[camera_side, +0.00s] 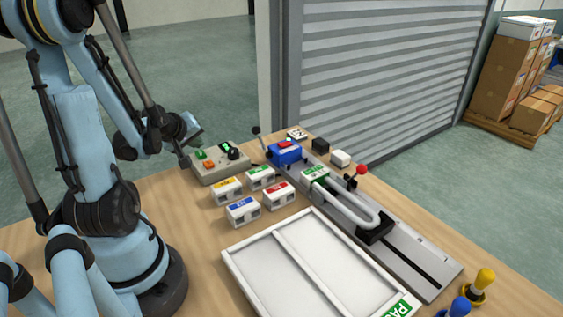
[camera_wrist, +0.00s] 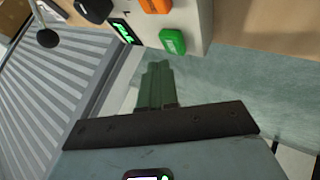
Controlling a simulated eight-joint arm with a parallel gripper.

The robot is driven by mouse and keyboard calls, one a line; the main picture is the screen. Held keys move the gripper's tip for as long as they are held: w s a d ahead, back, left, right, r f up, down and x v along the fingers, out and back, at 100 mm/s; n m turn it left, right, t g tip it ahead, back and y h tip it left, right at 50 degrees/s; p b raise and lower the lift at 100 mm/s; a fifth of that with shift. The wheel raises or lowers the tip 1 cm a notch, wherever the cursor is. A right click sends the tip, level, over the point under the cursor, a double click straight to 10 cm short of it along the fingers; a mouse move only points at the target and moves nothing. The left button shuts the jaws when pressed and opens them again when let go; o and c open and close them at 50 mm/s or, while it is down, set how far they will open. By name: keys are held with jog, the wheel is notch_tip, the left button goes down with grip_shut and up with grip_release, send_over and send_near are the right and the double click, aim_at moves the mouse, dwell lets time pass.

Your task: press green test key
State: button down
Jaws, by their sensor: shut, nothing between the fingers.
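The green test key (camera_side: 201,154) sits on top of a beige control box (camera_side: 222,171), at its back left. In the wrist view the green key (camera_wrist: 173,41) lies just beyond my fingertips. My gripper (camera_side: 197,139) is shut and empty, above and close to the green key in the side view. In the wrist view my gripper's greenish fingers (camera_wrist: 158,68) are together, and a gap shows between their tips and the key. I cannot tell the exact height above it.
The box also carries an orange key (camera_side: 208,165), a lit display (camera_side: 225,146) and a black knob (camera_side: 233,153). A black-ball lever (camera_side: 257,130) and a blue unit (camera_side: 285,154) stand to the right. Several labelled white blocks (camera_side: 243,211) and a white tray (camera_side: 262,285) are in front.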

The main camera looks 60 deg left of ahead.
aim_at(198, 154)
jog(key=shift+r, duration=2.5)
jog(key=w+d+r+m+h, duration=0.1)
jog(key=w+d+m+h, duration=0.2)
jog(key=d+m, duration=0.5)
jog(key=w+d+r+m+h, duration=0.2)
jog(key=d+m, duration=0.7)
jog(key=d, duration=1.3)
jog(key=shift+w+h, duration=0.5)
jog(key=shift+h, duration=0.1)
